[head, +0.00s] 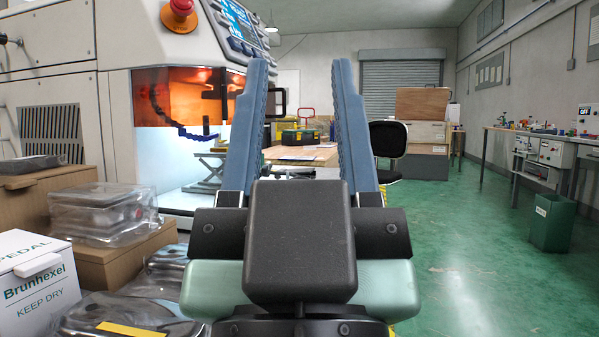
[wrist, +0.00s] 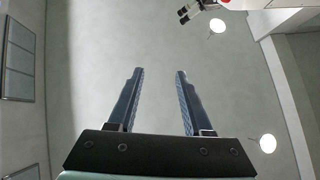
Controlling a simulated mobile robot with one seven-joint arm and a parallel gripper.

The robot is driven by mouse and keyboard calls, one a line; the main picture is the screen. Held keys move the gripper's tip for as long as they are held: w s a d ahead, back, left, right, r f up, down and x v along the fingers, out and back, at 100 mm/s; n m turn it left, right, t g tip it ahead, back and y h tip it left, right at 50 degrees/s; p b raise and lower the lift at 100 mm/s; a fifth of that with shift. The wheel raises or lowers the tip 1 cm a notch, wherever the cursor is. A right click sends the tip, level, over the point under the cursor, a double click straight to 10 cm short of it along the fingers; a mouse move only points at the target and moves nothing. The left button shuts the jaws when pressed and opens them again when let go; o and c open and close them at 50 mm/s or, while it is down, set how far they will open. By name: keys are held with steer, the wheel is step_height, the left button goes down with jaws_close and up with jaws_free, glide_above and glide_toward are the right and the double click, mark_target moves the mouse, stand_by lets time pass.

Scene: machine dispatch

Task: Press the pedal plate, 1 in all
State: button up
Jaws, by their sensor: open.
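My gripper (head: 300,64) is raised in the middle of the head view, fingers pointing up, open and empty. In the wrist view my gripper (wrist: 159,72) shows its two blue fingers apart, with only the ceiling beyond them. No pedal plate can be made out for certain. A white box (head: 40,285) lettered "PEDAL Brunhexel KEEP DRY" stands at the lower left, apart from my gripper. Beside it, a dark object wrapped in clear plastic with a yellow strip (head: 130,329) is cut off by the bottom edge; I cannot tell what it is.
Cardboard boxes (head: 122,264) and a plastic-wrapped package (head: 103,210) crowd the left, before a large machine (head: 115,60) with a red stop button (head: 180,12). A black chair (head: 388,140) and wooden crates (head: 424,130) stand behind. Green floor (head: 470,270) is clear at right, near a bin (head: 552,222).

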jaws_close()
stand_by(1.5)
